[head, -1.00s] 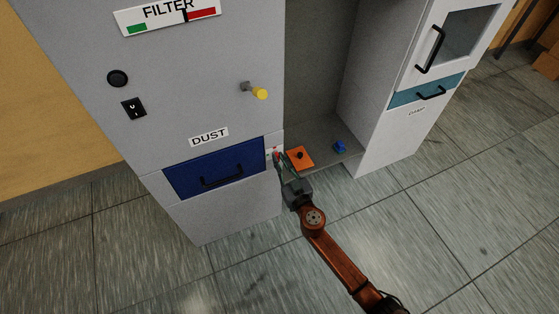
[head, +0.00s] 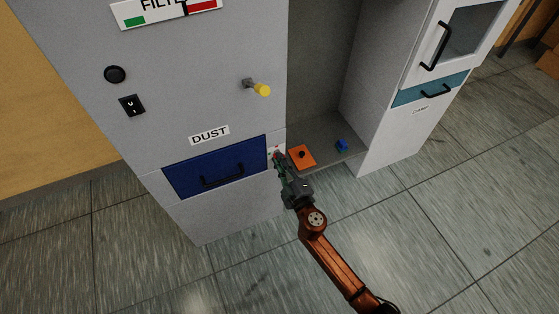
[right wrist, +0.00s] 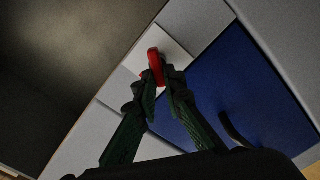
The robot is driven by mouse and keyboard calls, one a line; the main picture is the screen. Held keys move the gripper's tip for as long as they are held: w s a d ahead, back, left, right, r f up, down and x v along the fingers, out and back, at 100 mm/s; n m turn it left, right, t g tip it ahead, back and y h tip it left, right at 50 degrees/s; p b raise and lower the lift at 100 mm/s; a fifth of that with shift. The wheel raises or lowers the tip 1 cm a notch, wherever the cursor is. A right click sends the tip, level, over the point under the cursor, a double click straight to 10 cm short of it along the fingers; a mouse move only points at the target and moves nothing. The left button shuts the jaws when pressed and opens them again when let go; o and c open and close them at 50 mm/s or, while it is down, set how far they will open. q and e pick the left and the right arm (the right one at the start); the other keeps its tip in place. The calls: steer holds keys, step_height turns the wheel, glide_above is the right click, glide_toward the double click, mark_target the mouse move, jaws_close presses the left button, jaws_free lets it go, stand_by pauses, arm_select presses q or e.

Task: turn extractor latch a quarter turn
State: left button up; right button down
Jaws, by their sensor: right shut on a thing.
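The extractor latch is a red handle (right wrist: 155,66) on a pale plate (right wrist: 178,57) beside the blue drawer, as the right wrist view shows. My right gripper (right wrist: 160,82) is shut on the latch, with its green fingers on either side of it. In the head view the right gripper (head: 281,160) reaches the plate at the cabinet's right edge and hides most of the latch. My left gripper is not in view.
The blue DUST drawer (head: 190,172) with a black handle is left of the latch. A yellow-tipped knob (head: 262,90) sticks out above. To the right, a low shelf holds an orange block (head: 301,161) with a black knob and a blue piece (head: 342,145). Floor in front is clear.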

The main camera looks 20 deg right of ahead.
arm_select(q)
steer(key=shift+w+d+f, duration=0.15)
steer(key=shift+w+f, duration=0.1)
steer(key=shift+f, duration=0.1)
arm_select(e)
steer(key=shift+a+f+n, duration=0.1)
steer(key=shift+f+n, duration=0.1)
steer(key=shift+n, duration=1.45)
steer(key=shift+f+n, duration=0.2)
steer(key=shift+n, duration=1.45)
steer(key=c, duration=2)
jaws_free()
steer(key=s, duration=1.2)
steer(key=shift+d, duration=0.2)
